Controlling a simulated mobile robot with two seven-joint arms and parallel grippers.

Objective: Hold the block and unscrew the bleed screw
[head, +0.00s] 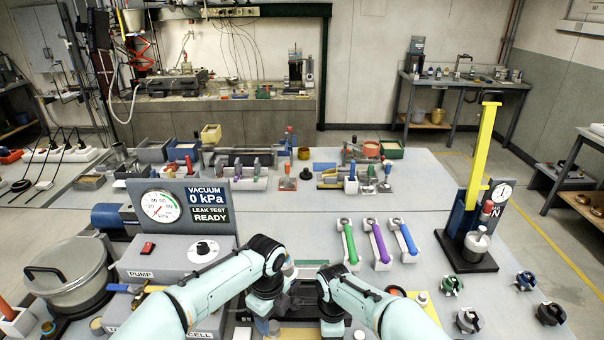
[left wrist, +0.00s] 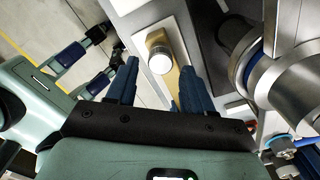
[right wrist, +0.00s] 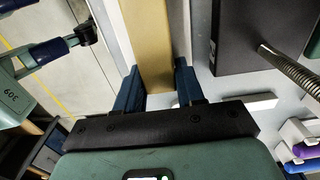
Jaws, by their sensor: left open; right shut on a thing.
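The brass-coloured block (right wrist: 147,35) runs between the fingers of my right gripper (right wrist: 157,68), which is shut on it. In the left wrist view the block (left wrist: 188,88) shows beside the bleed screw, on a pale base. The bleed screw (left wrist: 160,60) has a round, bright silver head. My left gripper (left wrist: 158,72) is open, with its fingers on either side of the screw head in that view; I cannot tell whether they touch it. In the head view my wrists hide most of the block and screw.
The grey pump console (head: 185,262) with its gauge stands left, beside a metal pot (head: 70,275). Green, purple and blue handled tools (head: 379,243) lie to the right. A yellow-posted stand (head: 484,150) and several dark knobs (head: 467,320) are farther right.

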